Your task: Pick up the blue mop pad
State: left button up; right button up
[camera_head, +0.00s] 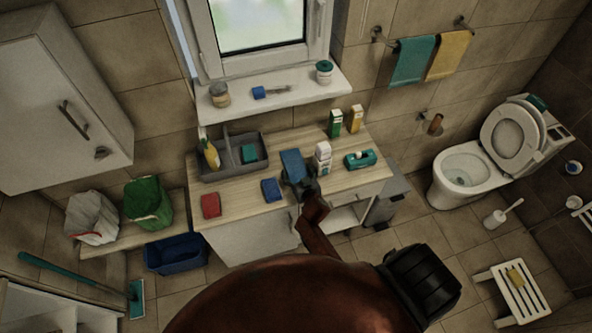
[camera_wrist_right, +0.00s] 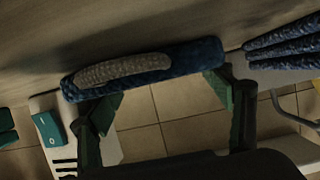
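The blue mop pad (camera_head: 292,162) is on the wooden counter in the head view, right at the tip of my right arm. In the right wrist view the same pad (camera_wrist_right: 195,60), with a grey patch, is seen nearly edge-on across the front of my right gripper (camera_wrist_right: 165,95). The gripper's fingers stand wide apart, near the two ends of the pad; whether they touch it is unclear. In the head view the right gripper (camera_head: 306,188) is small and dark at the pad's near end. My left gripper is out of view.
A smaller blue item (camera_head: 271,189) and a red one (camera_head: 211,205) lie left of the pad. A white bottle (camera_head: 323,157) and a teal dispenser (camera_head: 360,159) stand to its right. A grey caddy (camera_head: 217,173) is behind left. The wall and window sill are behind.

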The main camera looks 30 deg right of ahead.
jog(key=c, duration=0.8)
jog(key=shift+r, duration=0.1)
